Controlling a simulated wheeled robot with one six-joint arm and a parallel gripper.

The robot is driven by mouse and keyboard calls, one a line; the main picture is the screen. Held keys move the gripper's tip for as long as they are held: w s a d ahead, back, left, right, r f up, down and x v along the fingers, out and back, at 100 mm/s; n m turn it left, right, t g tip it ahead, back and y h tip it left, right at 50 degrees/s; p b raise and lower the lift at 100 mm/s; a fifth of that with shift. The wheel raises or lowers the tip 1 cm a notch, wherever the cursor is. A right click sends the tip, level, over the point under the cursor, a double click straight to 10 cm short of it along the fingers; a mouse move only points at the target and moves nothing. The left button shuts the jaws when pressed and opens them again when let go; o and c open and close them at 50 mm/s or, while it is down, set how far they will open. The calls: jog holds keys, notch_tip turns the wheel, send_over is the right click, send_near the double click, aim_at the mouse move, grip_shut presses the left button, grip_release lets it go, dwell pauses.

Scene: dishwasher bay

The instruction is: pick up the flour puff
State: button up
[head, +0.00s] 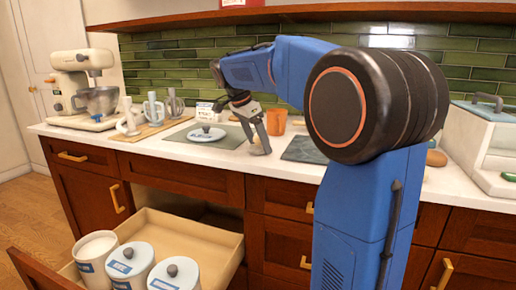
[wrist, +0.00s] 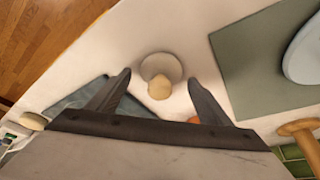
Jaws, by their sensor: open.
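The flour puff (wrist: 162,65) appears in the wrist view as a pale round pad with a beige knob (wrist: 159,88) on the white counter. It lies between and slightly beyond the fingertips of my gripper (wrist: 158,78). The fingers are spread apart, with bare counter visible on both sides of the puff, and nothing is held. In the head view my gripper (head: 258,138) points down at the counter near its front edge. The puff is small there and partly hidden by the fingers.
A grey-green mat (head: 176,136) with a plate (head: 207,134) lies to the left. A dark board (head: 303,150) lies to the right, and an orange cup (head: 276,121) stands behind. An open drawer (head: 200,231) with canisters (head: 130,262) juts out below the counter.

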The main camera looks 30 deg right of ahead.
jog(key=c, duration=1.1)
jog(key=shift+c, duration=0.2)
jog(key=shift+r, duration=0.1)
notch_tip(320, 180, up, 10)
jog(key=shift+f, duration=0.1)
jog(key=shift+o, duration=1.3)
jog(key=shift+c, duration=0.8)
